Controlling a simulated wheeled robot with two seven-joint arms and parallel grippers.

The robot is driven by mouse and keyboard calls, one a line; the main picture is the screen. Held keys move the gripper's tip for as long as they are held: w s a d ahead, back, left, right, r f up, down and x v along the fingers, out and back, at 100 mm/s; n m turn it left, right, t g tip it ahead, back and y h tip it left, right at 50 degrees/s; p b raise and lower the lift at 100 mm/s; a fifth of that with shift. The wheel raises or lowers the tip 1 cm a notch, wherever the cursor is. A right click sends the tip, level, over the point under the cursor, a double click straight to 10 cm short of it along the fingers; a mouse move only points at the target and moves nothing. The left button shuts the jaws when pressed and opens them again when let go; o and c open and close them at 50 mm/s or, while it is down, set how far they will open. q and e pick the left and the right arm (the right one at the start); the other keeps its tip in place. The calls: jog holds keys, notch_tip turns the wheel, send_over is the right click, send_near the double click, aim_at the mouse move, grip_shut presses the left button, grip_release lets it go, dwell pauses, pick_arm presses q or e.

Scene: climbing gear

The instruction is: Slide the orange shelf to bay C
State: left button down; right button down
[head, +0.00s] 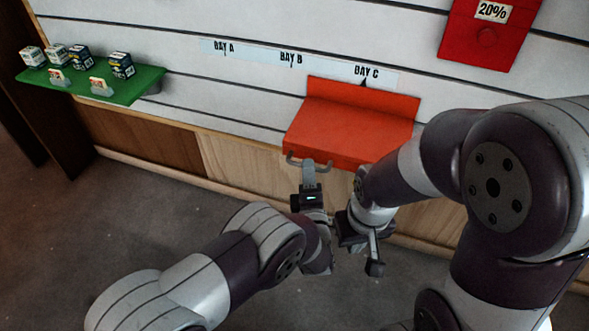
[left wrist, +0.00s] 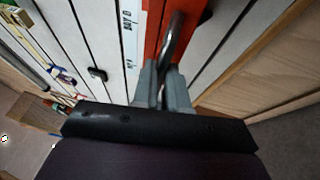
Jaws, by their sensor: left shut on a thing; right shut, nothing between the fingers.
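The orange shelf (head: 350,135) hangs on the slatted wall beneath the BAY C label (head: 367,71). The small mark under that label meets the top edge of the shelf's back plate near its middle. My left gripper (head: 309,163) is shut on the grey handle (head: 292,162) at the shelf's front left. In the left wrist view, the fingers (left wrist: 165,85) close around the handle (left wrist: 172,38), with the orange shelf (left wrist: 152,25) behind it. My right gripper (head: 374,268) is shut and empty, pointing down in front of the shelf; the right arm hides part of the shelf's right side.
The BAY A (head: 224,47) and BAY B (head: 291,59) labels are to the left, with bare wall below. A green shelf (head: 120,90) with several small boxes is at far left. A red panel with a 20% sign (head: 492,11) hangs upper right.

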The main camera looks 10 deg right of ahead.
pick_arm(q)
jog(key=shift+s+d, duration=0.1)
jog(key=c, duration=1.2)
grip_release()
jog(key=shift+o, duration=0.2)
jog(key=d+p+v, duration=0.1)
jog(key=p+v, duration=0.1)
jog(key=v, duration=0.5)
jog(key=shift+s+a, duration=0.25)
jog(key=shift+a, duration=0.3)
